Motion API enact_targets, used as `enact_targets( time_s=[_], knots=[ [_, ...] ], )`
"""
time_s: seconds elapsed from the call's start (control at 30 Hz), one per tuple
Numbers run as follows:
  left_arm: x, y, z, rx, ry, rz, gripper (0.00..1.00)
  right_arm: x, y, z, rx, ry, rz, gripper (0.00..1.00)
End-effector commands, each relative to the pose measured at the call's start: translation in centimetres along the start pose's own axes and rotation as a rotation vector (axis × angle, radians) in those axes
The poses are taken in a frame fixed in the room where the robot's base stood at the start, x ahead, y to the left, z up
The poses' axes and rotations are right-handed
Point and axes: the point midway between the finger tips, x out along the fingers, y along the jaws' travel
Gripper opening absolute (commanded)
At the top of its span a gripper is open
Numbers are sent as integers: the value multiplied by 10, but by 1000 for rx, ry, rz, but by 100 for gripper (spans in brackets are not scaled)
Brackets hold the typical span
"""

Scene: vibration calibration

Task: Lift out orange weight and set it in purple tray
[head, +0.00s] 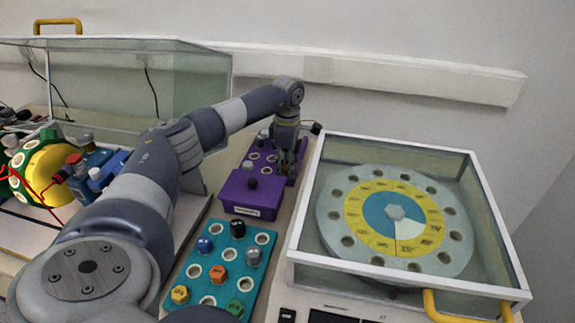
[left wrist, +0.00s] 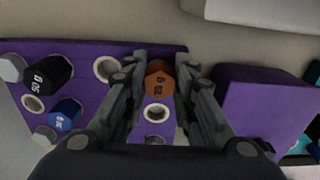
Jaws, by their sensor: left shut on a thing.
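My left gripper (head: 286,160) is over the far right part of the purple tray (head: 257,145). In the left wrist view, its two fingers (left wrist: 160,80) are shut on an orange hexagonal weight (left wrist: 159,79) between their tips. The weight is over or in the purple tray (left wrist: 92,92), near its far edge; I cannot tell whether it is seated in a hole. An open hole shows just below it. In the head view the held weight is hidden by the gripper. Another orange weight (head: 218,275) sits in the teal tray (head: 200,240).
The purple tray also holds a black weight (left wrist: 50,75), a blue weight (left wrist: 65,115) and grey ones. A purple box (head: 253,206) stands just in front. A glass-walled case with a round disc (head: 334,222) is to the right. A large glass case (head: 200,82) stands back left.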

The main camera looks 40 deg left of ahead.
Motion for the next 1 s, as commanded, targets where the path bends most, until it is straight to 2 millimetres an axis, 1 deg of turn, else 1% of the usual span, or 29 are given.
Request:
enact_targets(
  time_s=[0.1,0.13,0.17,0.2,0.23,0.57,0.67,0.77,1.0],
  knots=[
    [2,0,0,0,0,0,11,1,0,1,0,-1,0,46],
    [2,0,0,0,0,0,27,1,0,1,0,-1,0,46],
    [2,0,0,0,0,0,34,1,0,1,0,-1,0,46],
    [2,0,0,0,0,0,43,1,0,1,0,-1,0,46],
    [2,0,0,0,0,0,48,1,0,1,0,-1,0,46],
    [1,0,0,0,0,1,48,1,1,2,-1,-2,1,46],
    [-6,1,1,0,-2,3,48,1,2,2,-1,-2,2,46],
    [-21,1,1,1,-2,4,48,1,1,2,-1,-1,1,46],
    [-73,1,1,1,-3,5,48,1,1,1,-1,0,1,46]
  ],
)
